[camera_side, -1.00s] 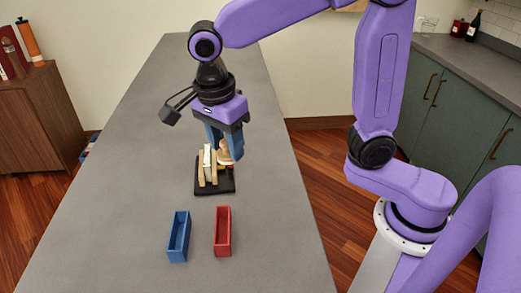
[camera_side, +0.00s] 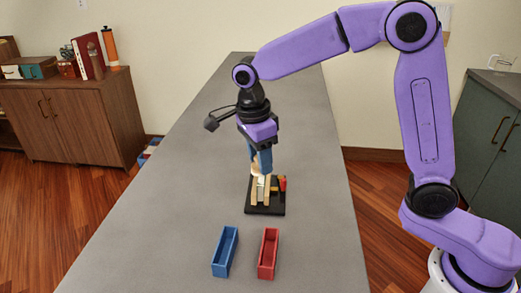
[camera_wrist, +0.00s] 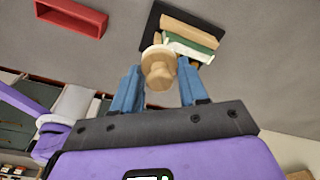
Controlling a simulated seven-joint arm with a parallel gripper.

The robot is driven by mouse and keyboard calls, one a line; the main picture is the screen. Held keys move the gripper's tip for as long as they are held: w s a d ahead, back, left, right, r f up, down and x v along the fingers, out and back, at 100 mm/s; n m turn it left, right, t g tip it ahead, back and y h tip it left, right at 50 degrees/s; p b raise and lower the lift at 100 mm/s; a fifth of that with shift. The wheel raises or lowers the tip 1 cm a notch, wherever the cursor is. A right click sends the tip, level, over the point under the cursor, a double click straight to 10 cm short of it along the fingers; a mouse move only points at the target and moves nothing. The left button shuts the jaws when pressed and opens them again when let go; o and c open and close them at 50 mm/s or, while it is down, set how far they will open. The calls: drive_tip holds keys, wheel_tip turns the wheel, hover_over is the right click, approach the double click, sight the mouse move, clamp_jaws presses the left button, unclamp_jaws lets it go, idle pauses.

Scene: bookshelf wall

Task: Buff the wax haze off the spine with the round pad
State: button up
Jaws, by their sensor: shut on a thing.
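My gripper (camera_wrist: 160,85) has blue fingers and is shut on the round pad (camera_wrist: 158,66), a pale wooden disc with a knob. In the side view my gripper (camera_side: 261,168) points down over the far part of a black base (camera_side: 265,210). The pad is partly hidden there, a tan patch (camera_side: 256,169) under the fingers. A book with a green cover (camera_wrist: 194,37) and a whitish edge (camera_wrist: 188,48) stands between wooden blocks on the base. The pad is close beside this book in the wrist view; I cannot tell whether they touch. Haze cannot be made out.
A blue open tray (camera_side: 225,252) and a red open tray (camera_side: 268,254) lie nearer the camera than the base. A small red and yellow thing (camera_side: 281,184) is at the base's right side. The grey table around is clear.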

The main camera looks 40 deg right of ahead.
sight(261, 185)
wheel_tip(261, 185, down, 5)
drive_tip(key=shift+f, duration=0.2)
drive_tip(key=shift+w+d+f, duration=0.1)
drive_tip(key=shift+w+d, duration=0.4)
drive_tip(key=shift+c, duration=0.3)
drive_tip(key=shift+w+d, duration=3.25)
drive_tip(key=shift+w, duration=0.15)
drive_tip(key=shift+s+a, duration=3.85)
drive_tip(key=shift+s, duration=0.15)
wheel_tip(261, 185, up, 8)
drive_tip(key=shift+w+d+f, duration=0.1)
drive_tip(key=shift+f, duration=0.05)
drive_tip(key=shift+r, duration=0.25)
